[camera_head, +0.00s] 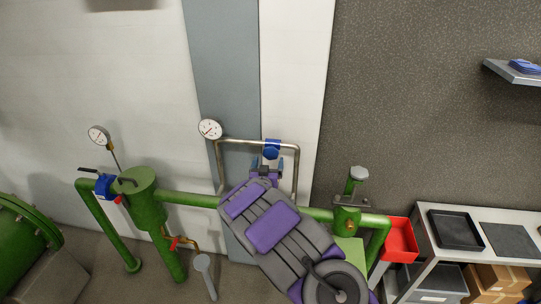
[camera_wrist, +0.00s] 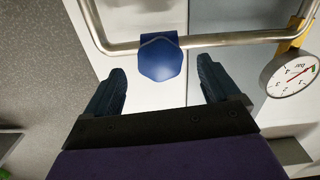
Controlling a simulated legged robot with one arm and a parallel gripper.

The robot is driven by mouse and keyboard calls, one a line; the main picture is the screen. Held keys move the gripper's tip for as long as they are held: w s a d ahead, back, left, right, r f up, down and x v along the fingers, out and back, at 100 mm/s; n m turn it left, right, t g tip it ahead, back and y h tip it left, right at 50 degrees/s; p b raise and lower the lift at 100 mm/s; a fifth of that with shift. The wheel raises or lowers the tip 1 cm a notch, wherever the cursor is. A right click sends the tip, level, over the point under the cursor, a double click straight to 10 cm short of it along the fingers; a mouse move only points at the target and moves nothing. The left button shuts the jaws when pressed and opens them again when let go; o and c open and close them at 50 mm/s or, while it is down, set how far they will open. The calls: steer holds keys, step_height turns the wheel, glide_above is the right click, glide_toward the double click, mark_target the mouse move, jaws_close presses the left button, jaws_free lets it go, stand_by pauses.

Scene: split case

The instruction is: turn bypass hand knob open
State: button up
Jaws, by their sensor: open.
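The blue bypass hand knob (camera_head: 271,149) sits on the top run of the looped metal bypass pipe (camera_head: 240,142). In the wrist view the knob (camera_wrist: 161,60) is a faceted blue piece hanging in front of the pipe (camera_wrist: 220,39). My gripper (camera_head: 265,164) is just below the knob in the head view. In the wrist view its two dark fingers stand apart, one on each side of the knob, with clear gaps (camera_wrist: 162,78). It is open and empty, and no contact with the knob shows. My arm hides part of the green pipe below.
A gauge (camera_head: 210,129) stands left of the loop; it also shows in the wrist view (camera_wrist: 290,74). A red bin (camera_head: 400,240) and shelf table (camera_head: 432,222) stand at right.

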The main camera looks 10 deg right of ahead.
mark_target(270, 156)
steer(key=shift+x, duration=2.95)
steer(key=shift+c, duration=0.2)
steer(key=c, duration=0.9)
